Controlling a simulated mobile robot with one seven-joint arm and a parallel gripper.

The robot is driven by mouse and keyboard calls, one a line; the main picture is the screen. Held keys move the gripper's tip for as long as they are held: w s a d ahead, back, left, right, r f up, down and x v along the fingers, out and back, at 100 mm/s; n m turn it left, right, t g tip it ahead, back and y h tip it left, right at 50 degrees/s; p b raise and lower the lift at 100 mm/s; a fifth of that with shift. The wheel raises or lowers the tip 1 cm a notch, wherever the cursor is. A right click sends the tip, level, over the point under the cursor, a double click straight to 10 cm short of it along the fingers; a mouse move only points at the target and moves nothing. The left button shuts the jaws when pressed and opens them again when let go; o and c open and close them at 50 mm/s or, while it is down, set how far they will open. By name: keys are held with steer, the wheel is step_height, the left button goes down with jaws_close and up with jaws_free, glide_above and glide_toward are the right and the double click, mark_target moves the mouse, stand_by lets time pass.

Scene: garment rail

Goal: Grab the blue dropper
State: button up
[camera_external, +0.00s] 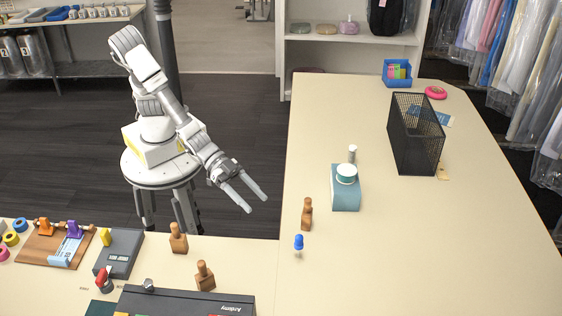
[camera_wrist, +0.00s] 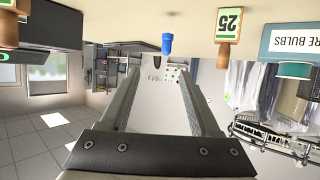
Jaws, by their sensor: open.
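The blue dropper (camera_external: 299,243) stands upright on the beige table, near the inner corner of the L-shaped surface. Its blue top also shows in the wrist view (camera_wrist: 167,43), where the picture is upside down, beyond my fingertips. My gripper (camera_external: 257,200) is open and empty, held in the air left of the table edge. The dropper is apart from it, lower and to the right in the external view. In the wrist view the two fingers of my gripper (camera_wrist: 160,92) stand apart with nothing between them.
A wooden stamp (camera_external: 307,214) stands just behind the dropper, and a teal box (camera_external: 345,190) is further back. Two wooden stamps (camera_external: 178,240) (camera_external: 205,277) stand on the left arm of the table. A black mesh basket (camera_external: 416,135) is at the back. The table right of the dropper is clear.

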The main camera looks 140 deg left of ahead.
steer(key=a, duration=0.1)
glide_toward(299, 241)
steer(key=w+f, duration=0.1)
steer(key=w, duration=0.1)
steer(key=w+a+f+p, duration=0.1)
steer(key=w+f, duration=0.1)
steer(key=shift+a, duration=0.15)
steer(key=shift+p+x, duration=0.35)
steer(key=shift+x, duration=2.15)
steer(key=shift+s+f, duration=0.1)
steer(key=shift+f, duration=0.1)
jaws_close()
